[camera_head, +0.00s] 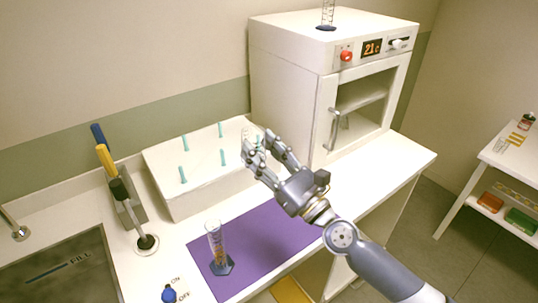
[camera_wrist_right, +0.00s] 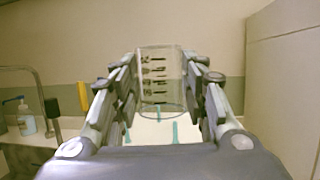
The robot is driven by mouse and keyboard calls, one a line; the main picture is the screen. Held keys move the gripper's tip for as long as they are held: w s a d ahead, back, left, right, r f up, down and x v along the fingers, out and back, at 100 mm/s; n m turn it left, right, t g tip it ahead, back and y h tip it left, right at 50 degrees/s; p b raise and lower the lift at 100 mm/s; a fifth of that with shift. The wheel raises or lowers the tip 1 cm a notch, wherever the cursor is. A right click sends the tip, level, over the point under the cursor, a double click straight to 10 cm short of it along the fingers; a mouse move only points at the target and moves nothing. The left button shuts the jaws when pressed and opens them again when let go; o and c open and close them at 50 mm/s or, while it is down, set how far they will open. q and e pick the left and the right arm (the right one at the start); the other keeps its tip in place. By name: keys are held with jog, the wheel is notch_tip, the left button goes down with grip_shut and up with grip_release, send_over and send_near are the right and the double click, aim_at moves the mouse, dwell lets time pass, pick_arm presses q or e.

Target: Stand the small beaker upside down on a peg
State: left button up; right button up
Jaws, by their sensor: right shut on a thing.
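My right gripper (camera_head: 262,148) is shut on the small clear beaker (camera_wrist_right: 160,82), which has dark graduation marks. In the head view the beaker is mostly lost between the fingers, above the right part of the white peg stand (camera_head: 195,200). Several teal pegs stand up from it, among them a front left peg (camera_head: 183,175), a front middle peg (camera_head: 223,157) and a back middle peg (camera_head: 220,130). In the wrist view pegs (camera_wrist_right: 176,132) show below the beaker, and I see no peg inside it. Which end of the beaker is open is hard to tell. My left gripper is not in view.
A measuring cylinder (camera_head: 217,247) stands on the purple mat (camera_head: 262,235) in front of the stand. A white oven (camera_head: 290,75) is close on the right, with another cylinder (camera_head: 327,15) on top. A sink (camera_head: 60,275) and a holder with coloured handles (camera_head: 125,200) are left.

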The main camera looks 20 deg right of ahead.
jog(key=shift+w+a+f+b, duration=0.85)
jog(key=shift+w+a+b, duration=1)
jog(key=shift+w, duration=2.4)
jog(key=shift+w+a+f+b, duration=1.05)
jog(key=shift+w+b, duration=1.25)
jog(key=shift+w, duration=1.9)
jog(key=f, duration=0.3)
jog(key=f+g+p, duration=0.1)
jog(key=f, duration=0.2)
jog(key=w+f+g+h+p, duration=0.1)
jog(key=f, duration=0.2)
jog(key=shift+a+f, duration=0.15)
jog(key=shift+a, duration=0.2)
jog(key=o, duration=1.2)
jog(key=shift+c, duration=0.2)
